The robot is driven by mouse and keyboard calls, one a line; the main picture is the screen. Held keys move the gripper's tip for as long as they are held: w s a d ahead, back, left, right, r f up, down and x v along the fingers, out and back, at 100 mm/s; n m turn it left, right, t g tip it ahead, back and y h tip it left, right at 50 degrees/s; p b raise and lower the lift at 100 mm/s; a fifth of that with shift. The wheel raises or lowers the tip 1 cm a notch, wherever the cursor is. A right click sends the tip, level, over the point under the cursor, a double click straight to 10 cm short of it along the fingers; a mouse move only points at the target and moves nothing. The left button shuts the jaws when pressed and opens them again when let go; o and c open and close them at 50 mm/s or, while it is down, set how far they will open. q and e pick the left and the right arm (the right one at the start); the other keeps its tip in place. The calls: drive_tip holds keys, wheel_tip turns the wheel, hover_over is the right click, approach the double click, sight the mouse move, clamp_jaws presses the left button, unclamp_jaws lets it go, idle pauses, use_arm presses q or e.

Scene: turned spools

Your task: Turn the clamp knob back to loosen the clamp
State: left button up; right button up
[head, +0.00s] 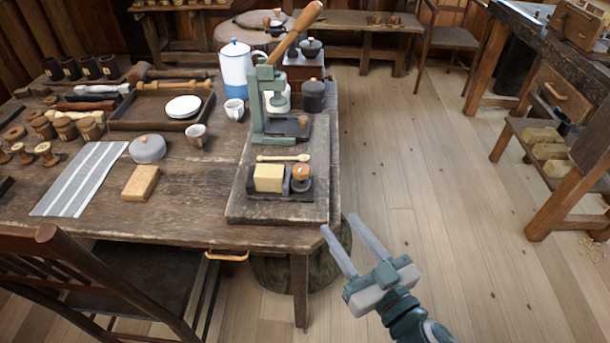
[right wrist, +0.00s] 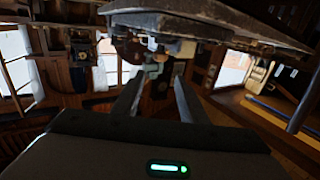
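A small dark clamp (head: 285,195) sits on the wooden board near the table's front right corner. A pale yellow block (head: 268,178) stands in it. The clamp's round wooden knob (head: 301,170) is at the right end, beside the block. My right gripper (head: 339,224) is open and empty, off the table's right edge, in front and to the right of the knob and apart from it. Its two spread fingers also show in the right wrist view (right wrist: 157,90), with nothing between them. My left gripper is not in view.
A green lever press (head: 257,105) with a long wooden handle stands behind the clamp on the board (head: 240,207).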

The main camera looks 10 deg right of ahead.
drive_tip(key=w, duration=0.1)
drive_tip(key=p, duration=0.3)
approach(305, 176)
drive_tip(key=x, duration=0.8)
drive_tip(key=shift+w+a, duration=0.1)
drive_tip(key=shift+w, duration=0.15)
drive_tip(key=shift+w+a, duration=0.15)
drive_tip(key=shift+w, duration=0.15)
drive_tip(key=shift+w+a, duration=0.1)
drive_tip(key=shift+w, duration=0.25)
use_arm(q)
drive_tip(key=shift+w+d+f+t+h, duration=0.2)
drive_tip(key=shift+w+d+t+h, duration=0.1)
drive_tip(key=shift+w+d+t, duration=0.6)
use_arm(e)
drive_tip(key=c, duration=0.7)
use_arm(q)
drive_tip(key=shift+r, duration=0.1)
use_arm(e)
drive_tip(key=shift+c, duration=0.2)
